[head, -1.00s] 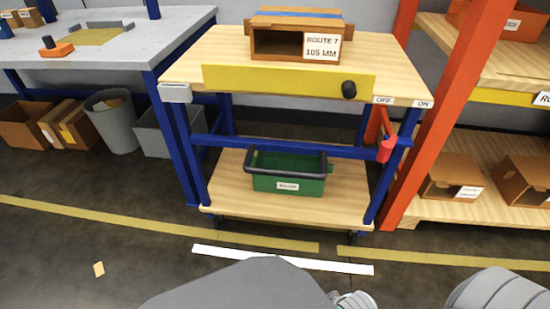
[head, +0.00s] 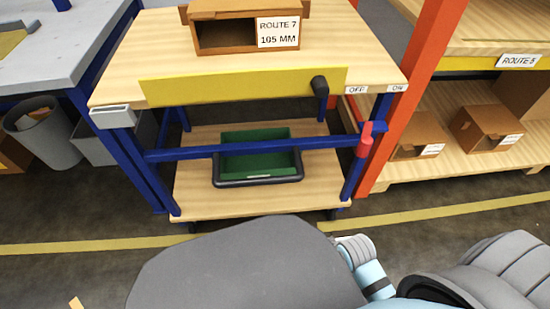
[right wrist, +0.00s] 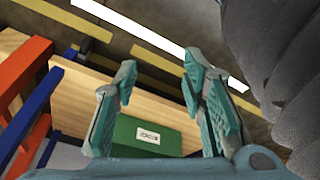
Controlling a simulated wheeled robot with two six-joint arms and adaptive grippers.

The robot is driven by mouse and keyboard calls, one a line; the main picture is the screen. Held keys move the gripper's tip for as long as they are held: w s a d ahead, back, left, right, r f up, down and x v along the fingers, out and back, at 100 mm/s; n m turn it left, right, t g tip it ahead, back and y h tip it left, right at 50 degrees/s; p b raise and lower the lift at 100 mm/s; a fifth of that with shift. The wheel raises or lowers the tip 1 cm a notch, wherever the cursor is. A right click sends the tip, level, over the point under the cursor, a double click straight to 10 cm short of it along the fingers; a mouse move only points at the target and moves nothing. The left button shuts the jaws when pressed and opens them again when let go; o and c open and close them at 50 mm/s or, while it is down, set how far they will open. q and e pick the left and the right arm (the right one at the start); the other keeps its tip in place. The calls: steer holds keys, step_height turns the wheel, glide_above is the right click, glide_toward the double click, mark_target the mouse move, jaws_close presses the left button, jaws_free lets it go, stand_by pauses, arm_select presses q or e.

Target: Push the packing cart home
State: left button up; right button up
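The packing cart (head: 230,130) stands ahead of me in the head view, with a wooden top, blue frame and lower wooden shelf. A yellow panel (head: 240,87) with a black knob spans its near side. OFF and ON labels and a red handle (head: 364,140) are at its right. The cart's lower shelf (right wrist: 75,98) also shows in the right wrist view. My right gripper (right wrist: 160,72) is open and empty there, its fingers apart, with the shelf and the green bin beyond them. My left gripper is not in view.
An open cardboard box marked ROUTE 7 (head: 232,38) sits on the cart top, and a green bin (head: 256,160) on its shelf. Orange-post racking (head: 415,95) stands close at right, a grey bench (head: 62,52) at left. A white floor stripe (right wrist: 160,35) lies near the cart.

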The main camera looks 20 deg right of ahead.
steer(key=w+a+r+n+y+p, duration=0.1)
steer(key=w+r+n+p, duration=0.1)
steer(key=w+r+p, duration=0.3)
steer(key=a+r+n+p, duration=0.1)
steer(key=r+p, duration=0.1)
steer(key=r, duration=0.4)
steer(key=w+r+n+y+p, duration=0.1)
steer(key=w+r+n+p, duration=0.1)
steer(key=w+r+p, duration=0.3)
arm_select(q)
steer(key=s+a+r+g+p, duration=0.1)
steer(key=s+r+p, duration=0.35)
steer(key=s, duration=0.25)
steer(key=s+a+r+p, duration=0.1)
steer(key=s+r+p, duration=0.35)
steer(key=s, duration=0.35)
arm_select(e)
steer(key=n+y, duration=0.2)
steer(key=n, duration=0.5)
glide_toward(264, 179)
steer(key=b+x, duration=0.7)
steer(key=x, duration=0.2)
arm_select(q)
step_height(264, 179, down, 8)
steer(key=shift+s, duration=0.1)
arm_select(e)
steer(key=shift+c, duration=0.4)
jaws_close()
